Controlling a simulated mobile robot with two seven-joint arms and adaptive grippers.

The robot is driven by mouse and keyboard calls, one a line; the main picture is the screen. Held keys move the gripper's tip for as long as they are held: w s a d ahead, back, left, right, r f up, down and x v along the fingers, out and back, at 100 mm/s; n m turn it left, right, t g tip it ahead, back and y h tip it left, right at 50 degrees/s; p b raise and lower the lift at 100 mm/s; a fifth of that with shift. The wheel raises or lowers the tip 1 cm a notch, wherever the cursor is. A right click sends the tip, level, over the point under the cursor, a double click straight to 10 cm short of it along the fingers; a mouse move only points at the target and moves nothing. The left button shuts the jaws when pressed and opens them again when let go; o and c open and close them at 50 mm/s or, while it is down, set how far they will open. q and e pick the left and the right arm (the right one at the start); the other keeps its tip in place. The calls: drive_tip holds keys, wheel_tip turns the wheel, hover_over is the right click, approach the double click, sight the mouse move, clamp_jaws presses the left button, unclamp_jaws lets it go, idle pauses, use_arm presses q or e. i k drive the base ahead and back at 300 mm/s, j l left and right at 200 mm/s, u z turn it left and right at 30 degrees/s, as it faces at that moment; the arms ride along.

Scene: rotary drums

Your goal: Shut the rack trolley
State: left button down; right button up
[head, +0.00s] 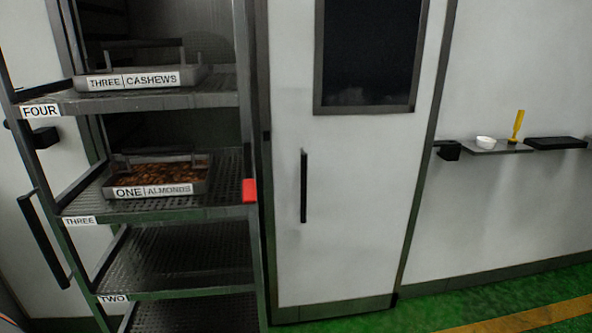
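The rack trolley (178,212) is a tall dark metal frame with perforated shelves at the left of the head view. Its shelf labels read FOUR (40,111), THREE (80,220) and TWO (114,298). A tray labelled THREE CASHEWS (134,80) sits on the FOUR shelf. A tray labelled ONE ALMONDS (153,190), with brown contents, sits on the THREE shelf. The TWO shelf shows bare. A red block (249,190) is on the rack's right upright. A black bar handle (44,240) shows at the rack's left. Neither gripper is in view.
A closed-looking white door (345,220) with a dark window (370,50) and black handle (303,186) stands right of the rack. A wall shelf (498,148) holds a white bowl (485,142) and a yellow object (517,126). Green floor (440,310) shows clear at lower right.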

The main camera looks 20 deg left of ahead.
sight(245, 316)
drive_tip(key=u, duration=1.55)
drive_tip(key=j, duration=0.1)
